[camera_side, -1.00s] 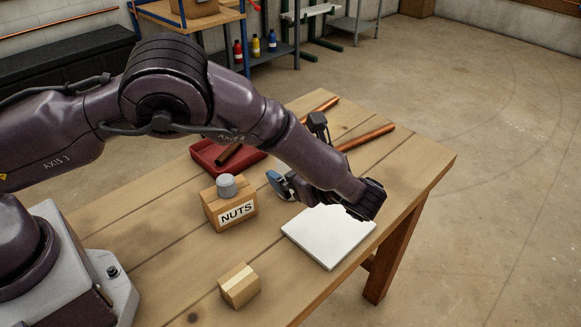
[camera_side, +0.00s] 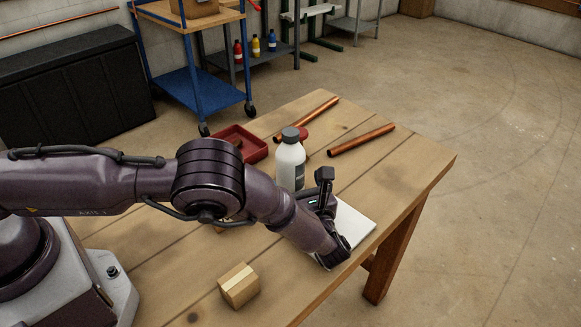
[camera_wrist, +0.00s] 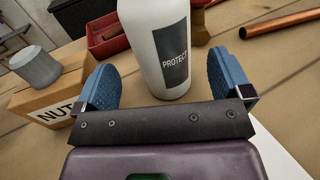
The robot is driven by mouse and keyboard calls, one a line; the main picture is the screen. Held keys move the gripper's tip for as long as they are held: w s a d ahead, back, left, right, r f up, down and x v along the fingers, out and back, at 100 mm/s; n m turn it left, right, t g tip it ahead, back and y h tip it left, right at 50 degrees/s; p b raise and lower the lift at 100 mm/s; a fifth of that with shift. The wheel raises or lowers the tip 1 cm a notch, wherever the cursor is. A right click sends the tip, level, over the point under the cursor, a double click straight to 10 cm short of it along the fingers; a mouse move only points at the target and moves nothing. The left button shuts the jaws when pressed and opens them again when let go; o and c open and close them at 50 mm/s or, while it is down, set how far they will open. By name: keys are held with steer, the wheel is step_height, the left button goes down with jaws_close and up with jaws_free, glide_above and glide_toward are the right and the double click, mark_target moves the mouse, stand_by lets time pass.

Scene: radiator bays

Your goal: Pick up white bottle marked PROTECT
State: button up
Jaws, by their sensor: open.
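The white bottle (camera_side: 290,168) with a grey cap stands upright on the wooden table in the side view. In the wrist view the bottle (camera_wrist: 147,30) shows a dark label reading PROTECT; its top is out of frame. My gripper (camera_wrist: 165,75) is open, with one blue finger to the left of the bottle and one to the right. The bottle's lower part shows between the fingers, with a gap on each side. I cannot tell exactly how deep it sits between them. In the side view my arm hides the fingers.
A NUTS box (camera_wrist: 50,105) with a grey cylinder (camera_wrist: 35,68) stands close by the left finger. A red tray (camera_side: 256,150) and copper pipes (camera_side: 360,139) lie behind. A white slab (camera_side: 356,226) lies right; a small carton (camera_side: 239,286) sits in front.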

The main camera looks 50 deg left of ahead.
mark_target(291, 166)
steer(key=x, duration=0.5)
steer(key=shift+w+r, duration=0.15)
steer(key=shift+r, duration=0.15)
steer(key=c, duration=1.1)
steer(key=shift+r, duration=0.1)
steer(key=shift+c, duration=1.2)
